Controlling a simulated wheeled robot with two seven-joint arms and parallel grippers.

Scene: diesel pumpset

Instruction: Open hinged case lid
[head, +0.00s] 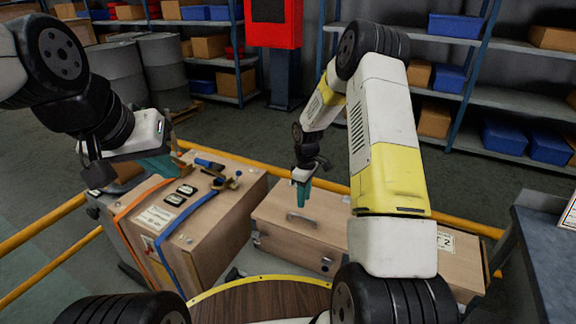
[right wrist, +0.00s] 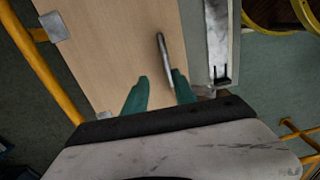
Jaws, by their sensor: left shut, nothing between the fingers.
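A long light-wood case (head: 277,231) stands in the middle of the head view, partly hidden behind my right arm. Its lid looks closed, with a grey bar handle (head: 302,219) on top and metal latches on the front. My right gripper (head: 301,196) points down over the lid, near the handle. In the right wrist view its teal fingers (right wrist: 160,75) are apart, with the handle (right wrist: 163,58) beside the right finger. I cannot tell whether they touch. My left gripper (head: 165,168) is shut and empty above the left wooden box.
A strapped wooden box (head: 200,240) with tools and small labelled items on top stands left of the case. Yellow rails (head: 40,228) run around the stand. A grey table (head: 545,250) is at the right. Shelves with bins and grey drums stand behind.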

